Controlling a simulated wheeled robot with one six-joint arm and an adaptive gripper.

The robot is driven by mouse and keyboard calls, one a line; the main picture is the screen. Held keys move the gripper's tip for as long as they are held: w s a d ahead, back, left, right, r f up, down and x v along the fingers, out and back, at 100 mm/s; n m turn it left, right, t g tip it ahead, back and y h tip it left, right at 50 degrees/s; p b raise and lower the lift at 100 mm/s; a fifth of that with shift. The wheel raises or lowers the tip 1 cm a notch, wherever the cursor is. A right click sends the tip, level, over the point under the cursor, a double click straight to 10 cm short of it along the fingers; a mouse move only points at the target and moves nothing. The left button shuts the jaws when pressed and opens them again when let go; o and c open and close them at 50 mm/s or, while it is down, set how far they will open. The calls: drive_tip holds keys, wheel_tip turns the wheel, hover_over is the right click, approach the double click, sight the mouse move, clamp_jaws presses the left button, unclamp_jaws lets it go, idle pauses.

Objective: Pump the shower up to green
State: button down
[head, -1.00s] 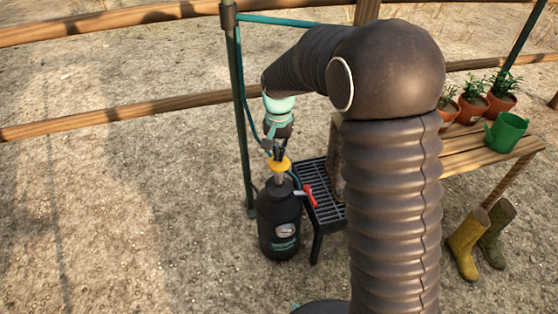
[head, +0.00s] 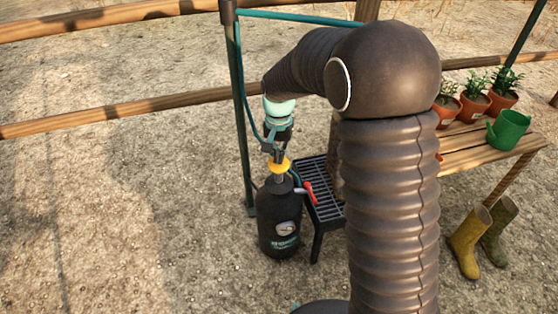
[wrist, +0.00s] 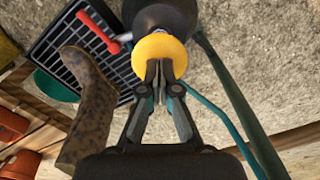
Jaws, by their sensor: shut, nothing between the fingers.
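The shower is a black pressure tank (head: 279,212) standing upright on the ground, with a yellow pump knob (head: 278,165) on a shaft at its top. A round white gauge (head: 285,228) is on its front; its needle and colours are too small to read. A red-handled lever (head: 308,191) sticks out at its right. My gripper (head: 277,155) is over the knob, pointing down. In the wrist view, my gripper's fingertips (wrist: 159,68) are shut together, with nothing between them, against or just above the yellow knob (wrist: 159,50). I cannot tell whether they touch.
A dark slatted stand (head: 325,192) is close to the tank's right. A green post (head: 240,110) with a hose stands just behind left. A bench (head: 470,148) with potted plants and a green can, and boots (head: 468,240), are farther right. Left ground is clear.

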drive_tip(key=shift+f+b, duration=0.85)
drive_tip(key=shift+f, duration=0.9)
drive_tip(key=shift+r, duration=0.1)
drive_tip(key=shift+r+p, duration=2.15)
drive_tip(key=shift+r, duration=0.7)
drive_tip(key=shift+f, duration=0.2)
